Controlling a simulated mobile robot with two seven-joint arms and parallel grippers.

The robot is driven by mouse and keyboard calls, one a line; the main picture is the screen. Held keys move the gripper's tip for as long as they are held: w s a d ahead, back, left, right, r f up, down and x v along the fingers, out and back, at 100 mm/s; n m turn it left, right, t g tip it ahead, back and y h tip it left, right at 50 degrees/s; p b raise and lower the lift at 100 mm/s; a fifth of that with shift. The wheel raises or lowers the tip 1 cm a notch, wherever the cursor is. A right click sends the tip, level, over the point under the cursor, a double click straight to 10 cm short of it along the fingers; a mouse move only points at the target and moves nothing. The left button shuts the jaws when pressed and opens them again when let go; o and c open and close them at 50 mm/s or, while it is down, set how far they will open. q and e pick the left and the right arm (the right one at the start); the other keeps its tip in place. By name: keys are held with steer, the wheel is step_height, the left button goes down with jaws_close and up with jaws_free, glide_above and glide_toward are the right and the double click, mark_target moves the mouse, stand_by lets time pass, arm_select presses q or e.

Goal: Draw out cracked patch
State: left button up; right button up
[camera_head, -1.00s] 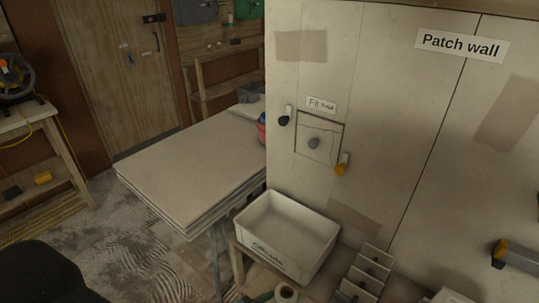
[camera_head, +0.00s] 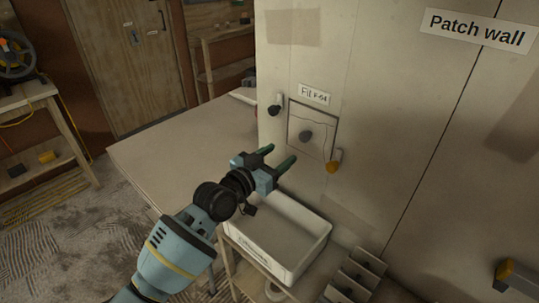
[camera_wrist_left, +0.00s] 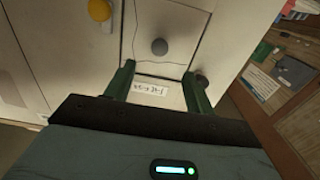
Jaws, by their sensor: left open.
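The cracked patch (camera_head: 320,120) is a square panel set in the pale wall, with crack lines and a grey round knob (camera_head: 306,136) at its middle. A dark-knobbed catch (camera_head: 274,110) sits at its upper left and a yellow-knobbed catch (camera_head: 331,167) at its lower right. My left gripper (camera_head: 280,155) is open and empty, left of and below the knob in the head view. In the left wrist view the knob (camera_wrist_left: 159,46) lies beyond the gap between the open fingers (camera_wrist_left: 159,70), apparently untouched. My right gripper is not in view.
A white bin (camera_head: 320,235) stands on a low stand below the patch, under my left gripper. A board-topped table (camera_head: 160,150) is at left. A divided holder (camera_head: 357,275) stands right of the bin. A "Patch wall" sign (camera_head: 477,30) hangs at upper right.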

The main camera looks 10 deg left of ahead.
mark_target(302, 138)
arm_select(q)
steer(key=b+x, duration=0.1)
steer(key=x, duration=0.3)
steer(key=b+x, duration=0.2)
steer(key=x, duration=0.3)
steer(key=shift+s+f+b, duration=0.1)
steer(key=shift+f+b, duration=0.1)
steer(key=shift+b, duration=0.1)
steer(key=shift+w+d, duration=0.35)
steer(key=shift+w, duration=0.15)
steer(key=shift+w+d+r+b, duration=0.15)
steer(key=shift+w+r+b, duration=0.05)
steer(key=shift+b, duration=0.15)
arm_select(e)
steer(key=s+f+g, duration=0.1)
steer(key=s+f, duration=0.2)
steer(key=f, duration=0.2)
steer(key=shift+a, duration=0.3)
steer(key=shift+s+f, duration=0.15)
arm_select(q)
steer(key=c, duration=1)
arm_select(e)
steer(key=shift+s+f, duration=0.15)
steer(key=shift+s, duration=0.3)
